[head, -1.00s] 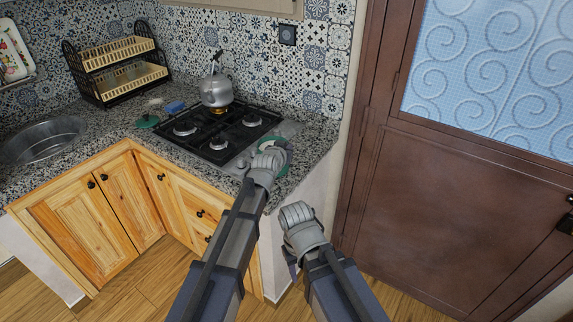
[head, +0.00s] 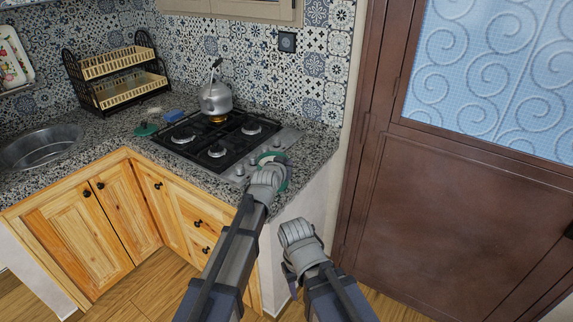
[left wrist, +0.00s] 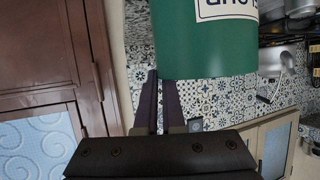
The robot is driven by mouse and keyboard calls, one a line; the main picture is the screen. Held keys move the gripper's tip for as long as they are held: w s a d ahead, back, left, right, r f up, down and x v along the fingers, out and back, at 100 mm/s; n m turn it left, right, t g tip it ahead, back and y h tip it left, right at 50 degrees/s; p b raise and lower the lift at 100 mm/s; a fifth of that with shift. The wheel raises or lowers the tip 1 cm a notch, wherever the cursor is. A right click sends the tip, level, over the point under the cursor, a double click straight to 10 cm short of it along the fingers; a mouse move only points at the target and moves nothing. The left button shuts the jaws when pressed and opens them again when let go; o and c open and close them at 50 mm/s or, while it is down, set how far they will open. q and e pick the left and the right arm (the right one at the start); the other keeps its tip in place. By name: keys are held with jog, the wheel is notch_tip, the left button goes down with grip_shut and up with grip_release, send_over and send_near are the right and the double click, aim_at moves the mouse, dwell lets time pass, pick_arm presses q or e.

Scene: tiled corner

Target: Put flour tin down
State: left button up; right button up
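The green flour tin (head: 286,181) shows in the head view at the front right corner of the counter, mostly hidden by my left gripper (head: 268,172). In the left wrist view the tin (left wrist: 185,45) is large and close, with a white label partly cut off and its lettering upside down. My left fingers (left wrist: 163,100) are close together at the tin's edge, and seem shut on it. Whether the tin's base touches the counter is hidden.
A black gas hob (head: 215,138) with a kettle (head: 215,97) lies just behind the tin. A dish rack (head: 115,80), a sink (head: 40,147), a green item (head: 146,129) and a blue sponge (head: 175,115) are left. A brown door (head: 440,210) stands right.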

pick_arm(q)
jog(key=o, duration=0.4)
jog(key=shift+r, duration=0.15)
jog(key=p+v, duration=0.5)
jog(key=v, duration=0.7)
jog(key=s+f+g+y, duration=0.2)
jog(key=s+f+g, duration=0.5)
jog(key=s+f, duration=0.5)
jog(key=s+a+g+y, duration=0.1)
jog(key=s+a+g, duration=0.1)
jog(key=s, duration=0.3)
jog(key=s+a+f+g+y, duration=0.1)
jog(key=s+g, duration=0.1)
jog(key=s, duration=0.2)
jog(key=s+a+g+y, duration=0.1)
jog(key=s+a+g, duration=0.1)
jog(key=s, duration=0.3)
jog(key=shift+s+a+f+y, duration=0.2)
jog(key=shift+s+a+y, duration=0.1)
jog(key=shift+s+a, duration=0.05)
